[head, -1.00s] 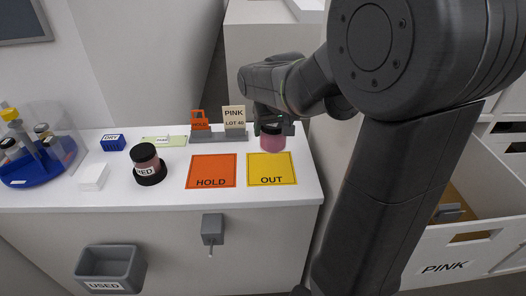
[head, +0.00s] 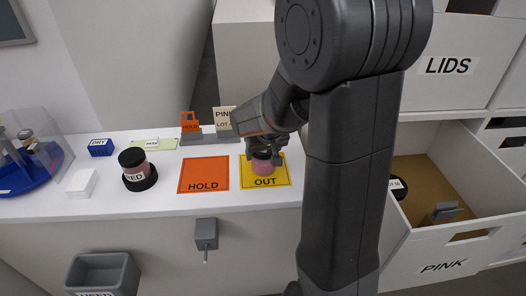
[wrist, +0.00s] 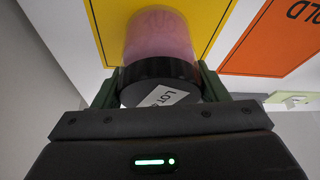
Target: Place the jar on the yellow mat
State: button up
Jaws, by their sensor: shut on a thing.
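A jar (head: 263,168) with pink contents and a black lid is over the yellow mat marked OUT (head: 283,181) in the head view. My gripper (head: 264,154) is shut on it from above, around the black lid. In the wrist view the jar (wrist: 160,38) shows its pink body against the yellow mat (wrist: 210,14), with part of a white label reading "Lot" on its lid (wrist: 160,82). The jar looks upright on or just above the mat; I cannot tell whether its base touches.
An orange HOLD mat (head: 204,174) lies left of the yellow one. A card holder (head: 208,137) with orange and PINK cards stands behind. An open drawer marked PINK (head: 440,265) is at the right.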

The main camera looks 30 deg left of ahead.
jog(key=shift+f, duration=0.15)
jog(key=o, duration=1.1)
jog(key=shift+c, duration=0.2)
jog(key=shift+s+d+r, duration=0.1)
jog(key=shift+r, duration=0.45)
jog(key=v, duration=1.1)
jog(key=shift+p, duration=0.3)
jog(key=shift+s+d+r, duration=0.1)
